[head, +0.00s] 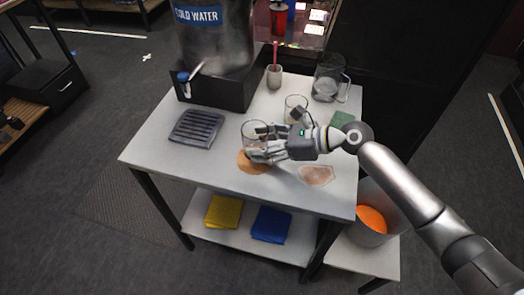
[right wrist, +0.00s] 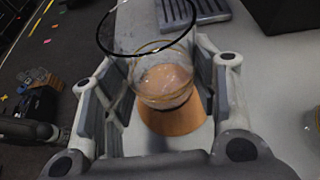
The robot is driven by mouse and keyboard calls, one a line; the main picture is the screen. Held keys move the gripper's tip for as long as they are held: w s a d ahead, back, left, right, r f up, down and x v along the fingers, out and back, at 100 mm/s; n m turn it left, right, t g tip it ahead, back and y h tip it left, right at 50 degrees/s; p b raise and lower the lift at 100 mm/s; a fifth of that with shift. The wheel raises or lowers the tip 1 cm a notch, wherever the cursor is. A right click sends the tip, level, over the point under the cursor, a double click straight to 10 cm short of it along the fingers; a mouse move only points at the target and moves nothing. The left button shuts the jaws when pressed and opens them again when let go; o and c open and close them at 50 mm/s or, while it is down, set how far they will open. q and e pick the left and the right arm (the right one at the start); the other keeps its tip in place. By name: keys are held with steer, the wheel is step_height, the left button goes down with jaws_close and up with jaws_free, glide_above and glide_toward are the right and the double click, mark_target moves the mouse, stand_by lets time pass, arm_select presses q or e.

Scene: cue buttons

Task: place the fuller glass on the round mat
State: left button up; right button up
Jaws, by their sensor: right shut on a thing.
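My right gripper (head: 258,150) is shut on a clear glass (head: 254,129), with its fingers around the glass's sides. The glass also shows between the fingers in the right wrist view (right wrist: 163,80); its contents are hard to make out. The round orange-brown mat (head: 248,166) lies under the held glass, partly hidden by the gripper, and also shows in the right wrist view (right wrist: 172,123). I cannot tell whether the glass touches the mat. A second clear glass (head: 295,104) stands farther back, partly behind my right gripper. My left gripper is not in view.
A grey slatted tray (head: 197,128) lies left of the mat. A cold water dispenser (head: 215,45), a cup with a pink stick (head: 274,77) and a glass pitcher (head: 328,80) stand at the back. A pinkish patch (head: 316,175) lies right of the mat. The front left tabletop is clear.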

steer(key=shift+w+a+f, duration=0.1)
steer(key=shift+w+f, duration=0.1)
steer(key=shift+f, duration=1.65)
steer(key=o, duration=1.2)
steer(key=shift+f, duration=0.15)
steer(key=shift+c, duration=0.2)
steer(key=b+v, duration=0.1)
steer(key=v, duration=1.1)
steer(key=shift+w, duration=0.1)
